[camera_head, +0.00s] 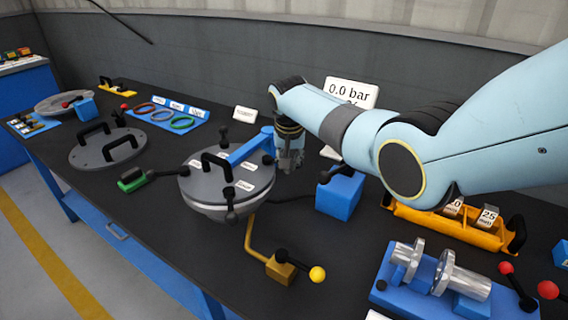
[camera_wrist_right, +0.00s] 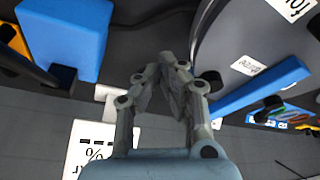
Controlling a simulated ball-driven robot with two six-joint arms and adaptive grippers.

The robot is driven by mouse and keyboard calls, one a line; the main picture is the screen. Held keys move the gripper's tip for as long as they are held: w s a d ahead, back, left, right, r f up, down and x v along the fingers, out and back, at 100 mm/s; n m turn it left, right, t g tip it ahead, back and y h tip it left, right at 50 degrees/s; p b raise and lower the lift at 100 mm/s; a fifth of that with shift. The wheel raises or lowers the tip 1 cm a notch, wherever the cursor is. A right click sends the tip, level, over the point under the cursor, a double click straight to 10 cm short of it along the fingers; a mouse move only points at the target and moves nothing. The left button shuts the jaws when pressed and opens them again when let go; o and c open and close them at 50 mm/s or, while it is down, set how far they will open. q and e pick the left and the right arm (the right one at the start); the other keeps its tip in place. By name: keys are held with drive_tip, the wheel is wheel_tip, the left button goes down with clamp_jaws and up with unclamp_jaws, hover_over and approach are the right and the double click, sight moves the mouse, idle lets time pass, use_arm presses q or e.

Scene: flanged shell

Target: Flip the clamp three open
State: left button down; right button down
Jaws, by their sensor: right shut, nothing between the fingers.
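The round grey flanged shell (camera_head: 215,190) stands on the dark bench, with small white labels and several black-knobbed clamps around its rim. Part of its lid also shows at the upper right of the right wrist view (camera_wrist_right: 228,95). A label (camera_wrist_right: 249,66) there is upside down and too small to read surely, so I cannot tell which clamp is three. A black clamp knob (camera_wrist_right: 212,80) shows at the rim, just right of my fingers. My right gripper (camera_head: 291,160) is shut and empty beside the shell's right rim; its fingers also show in the wrist view (camera_wrist_right: 172,80). My left gripper is out of view.
A blue arm (camera_head: 245,148) reaches over the lid. A blue block with a black lever (camera_head: 340,195) stands right of the shell. A yellow-knobbed crank (camera_head: 280,268) is in front. A gauge sign (camera_head: 350,92) stands behind. A grey lid with handles (camera_head: 108,148) lies left.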

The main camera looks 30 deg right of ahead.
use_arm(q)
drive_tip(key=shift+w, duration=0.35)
use_arm(e)
drive_tip(key=shift+w+d+n+y, duration=0.15)
drive_tip(key=shift+w+d+n, duration=0.2)
drive_tip(key=shift+d+n, duration=0.25)
drive_tip(key=shift+w+d+n+y, duration=0.15)
drive_tip(key=shift+w+d+n, duration=0.2)
drive_tip(key=shift+d+n, duration=0.25)
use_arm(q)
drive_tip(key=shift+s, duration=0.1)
use_arm(e)
drive_tip(key=shift+a, duration=0.1)
